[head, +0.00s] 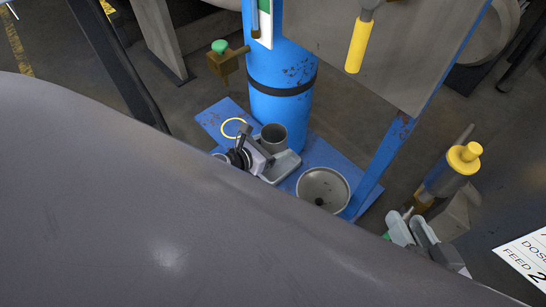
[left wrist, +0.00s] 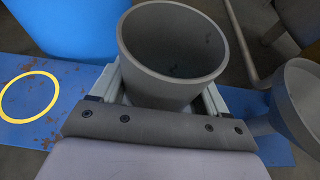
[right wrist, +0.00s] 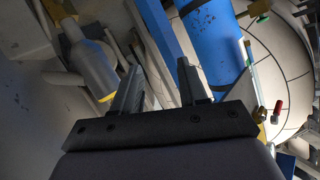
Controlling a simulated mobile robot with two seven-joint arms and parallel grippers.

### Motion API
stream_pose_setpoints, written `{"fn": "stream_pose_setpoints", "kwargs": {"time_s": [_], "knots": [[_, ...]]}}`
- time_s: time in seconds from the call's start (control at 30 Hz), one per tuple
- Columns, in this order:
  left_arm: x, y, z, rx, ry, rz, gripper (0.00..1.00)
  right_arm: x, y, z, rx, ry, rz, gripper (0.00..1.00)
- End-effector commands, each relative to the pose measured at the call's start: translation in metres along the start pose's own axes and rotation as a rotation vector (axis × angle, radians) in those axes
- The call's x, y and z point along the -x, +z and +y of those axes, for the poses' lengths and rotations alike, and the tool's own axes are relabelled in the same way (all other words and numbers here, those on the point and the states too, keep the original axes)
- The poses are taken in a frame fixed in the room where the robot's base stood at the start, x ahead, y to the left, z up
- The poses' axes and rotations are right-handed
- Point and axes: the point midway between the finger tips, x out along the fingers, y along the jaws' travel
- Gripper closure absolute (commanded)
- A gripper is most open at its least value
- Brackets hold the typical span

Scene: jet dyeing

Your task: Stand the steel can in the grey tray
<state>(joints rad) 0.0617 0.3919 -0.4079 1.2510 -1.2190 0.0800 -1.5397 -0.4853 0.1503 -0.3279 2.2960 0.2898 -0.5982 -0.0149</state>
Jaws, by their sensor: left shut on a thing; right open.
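The steel can (head: 273,139) is a grey, open-topped cylinder and stands upright. It fills the upper middle of the left wrist view (left wrist: 172,85), its mouth facing the camera. My left gripper (head: 262,150) is shut on its side; the fingertips are mostly hidden. The pale grey tray (head: 287,167) is on the blue base plate, with the can over its back part. I cannot tell whether the can's bottom touches the tray floor. My right gripper (head: 412,231) is open and empty, away to the right; its two fingers show in the right wrist view (right wrist: 158,85).
A yellow ring mark (head: 234,128) is on the blue plate (head: 213,118) left of the can. A round metal funnel-like bowl (head: 322,188) is right of the tray. A blue cylinder (head: 282,80) rises behind. A blue post (head: 385,165) and yellow-capped fitting (head: 462,160) stand right.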

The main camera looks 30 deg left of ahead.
Motion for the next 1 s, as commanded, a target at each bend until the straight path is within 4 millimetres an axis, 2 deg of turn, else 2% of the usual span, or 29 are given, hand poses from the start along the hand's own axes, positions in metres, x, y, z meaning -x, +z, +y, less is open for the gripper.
{"fn": "stream_pose_setpoints", "kwargs": {"time_s": [0.1,0.3,0.8,0.83,0.9,1.0], "knots": [[-0.007,-0.019,0.000,0.003,0.001,0.001,0.65,-0.004,0.007,0.001,-0.001,-0.014,0.021,0.57],[-0.015,-0.036,0.000,0.002,0.001,0.000,0.65,0.005,0.005,0.011,0.093,0.030,0.076,0.57],[-0.017,-0.042,0.000,0.000,0.000,0.000,0.65,0.009,0.004,0.014,0.130,0.048,0.096,0.57],[-0.017,-0.041,0.000,0.001,0.000,0.001,0.18,0.009,0.003,0.014,0.134,0.050,0.097,0.57],[-0.016,-0.040,0.000,0.001,0.000,0.001,0.00,0.010,0.002,0.014,0.133,0.050,0.096,0.57],[-0.016,-0.040,0.000,0.001,0.000,0.001,0.00,0.010,0.002,0.014,0.133,0.049,0.096,0.57]]}}
